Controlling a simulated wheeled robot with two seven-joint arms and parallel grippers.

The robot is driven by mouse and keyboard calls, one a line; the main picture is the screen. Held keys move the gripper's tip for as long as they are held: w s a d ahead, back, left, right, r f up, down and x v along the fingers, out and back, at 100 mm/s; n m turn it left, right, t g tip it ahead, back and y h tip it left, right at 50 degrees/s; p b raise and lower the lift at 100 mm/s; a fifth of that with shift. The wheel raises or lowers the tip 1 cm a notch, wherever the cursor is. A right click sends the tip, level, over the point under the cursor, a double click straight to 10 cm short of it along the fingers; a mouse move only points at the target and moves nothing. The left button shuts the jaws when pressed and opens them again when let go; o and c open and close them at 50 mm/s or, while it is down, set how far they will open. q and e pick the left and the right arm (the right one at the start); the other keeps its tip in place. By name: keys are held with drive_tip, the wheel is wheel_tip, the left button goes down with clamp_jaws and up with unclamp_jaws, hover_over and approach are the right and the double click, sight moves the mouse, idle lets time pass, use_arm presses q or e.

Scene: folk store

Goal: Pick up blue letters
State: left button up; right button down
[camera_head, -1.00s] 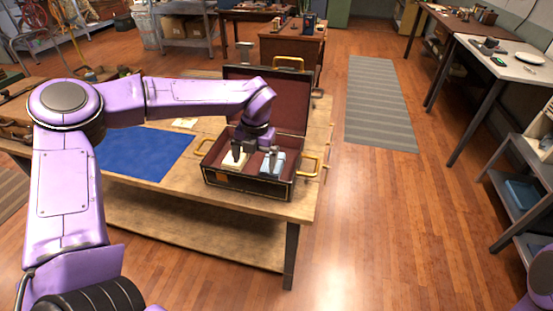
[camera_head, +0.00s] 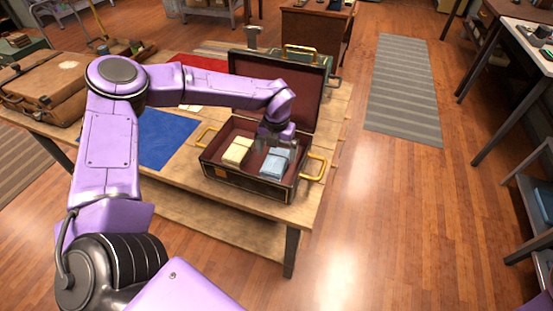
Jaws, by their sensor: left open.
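The blue letters (camera_head: 274,165) are a pale blue stack in the right half of an open dark suitcase (camera_head: 243,184) with brass handles. Cream letters (camera_head: 237,151) lie beside them on the left in the same case. My left gripper (camera_head: 279,146) is open and points down just above the blue letters, over their far end. Whether its fingers touch them I cannot tell. My right gripper is not in view.
The case stands on a wooden table (camera_head: 275,212), its lid raised at the back. A blue mat (camera_head: 162,138) lies left of it and a brown leather suitcase (camera_head: 45,88) farther left. Open floor and a striped rug (camera_head: 405,90) are at right.

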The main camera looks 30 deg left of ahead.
use_arm(q)
wheel_tip(320, 180, down, 2)
drive_tip(key=shift+f, duration=0.1)
drive_tip(key=c, duration=1.2)
drive_tip(key=shift+o, duration=0.2)
